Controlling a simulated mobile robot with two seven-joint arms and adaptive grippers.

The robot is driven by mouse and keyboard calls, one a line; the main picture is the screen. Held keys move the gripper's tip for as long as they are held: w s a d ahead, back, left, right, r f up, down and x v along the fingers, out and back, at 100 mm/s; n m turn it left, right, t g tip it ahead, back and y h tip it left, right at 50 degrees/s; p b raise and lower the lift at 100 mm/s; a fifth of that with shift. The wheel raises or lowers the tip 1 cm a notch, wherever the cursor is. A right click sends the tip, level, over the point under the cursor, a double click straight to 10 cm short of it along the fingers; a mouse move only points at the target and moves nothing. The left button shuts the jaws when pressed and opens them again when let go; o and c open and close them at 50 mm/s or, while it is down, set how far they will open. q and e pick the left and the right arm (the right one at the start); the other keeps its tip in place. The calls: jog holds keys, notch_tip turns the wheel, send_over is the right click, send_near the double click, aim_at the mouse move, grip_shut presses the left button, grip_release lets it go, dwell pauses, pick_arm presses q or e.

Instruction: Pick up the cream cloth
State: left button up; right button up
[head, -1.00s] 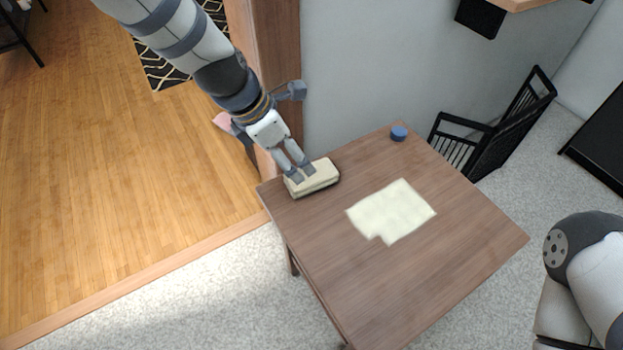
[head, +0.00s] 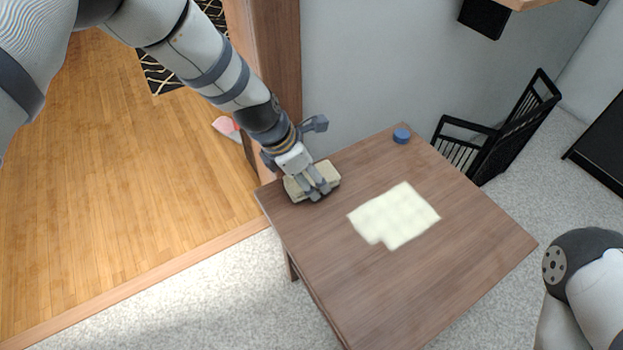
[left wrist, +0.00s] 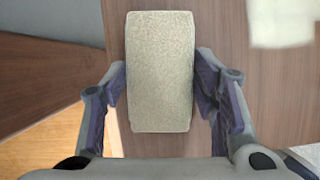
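The cream cloth (head: 394,216) lies flat on the brown wooden table, with a notch in its near edge. A corner of it shows at the upper right of the left wrist view (left wrist: 281,22). A thick cream block (head: 296,187) lies near the table's left corner. My left gripper (head: 319,191) is over this block, to the left of the cloth and apart from it. In the left wrist view the left gripper (left wrist: 161,82) is open, its fingers on either side of the block (left wrist: 160,70) with small gaps. My right gripper is out of view; only part of the right arm shows.
A small blue round object (head: 401,135) sits at the table's far corner. A black chair (head: 497,131) stands behind the table by the grey wall. A wooden post (head: 276,75) rises close to my left arm. The table's (head: 425,285) near part is clear.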

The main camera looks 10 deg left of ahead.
aim_at(309, 177)
pick_arm(q)
notch_tip(309, 177, up, 3)
jog(key=shift+w+r+p, duration=0.1)
jog(key=shift+p, duration=0.35)
jog(key=s+d+r+p, duration=0.3)
jog(key=s+d+r, duration=0.3)
jog(key=d+r, duration=0.3)
jog(key=d, duration=0.3)
jog(key=shift+s+d+r, duration=0.2)
jog(key=shift+d+r, duration=0.1)
jog(key=shift+r, duration=0.05)
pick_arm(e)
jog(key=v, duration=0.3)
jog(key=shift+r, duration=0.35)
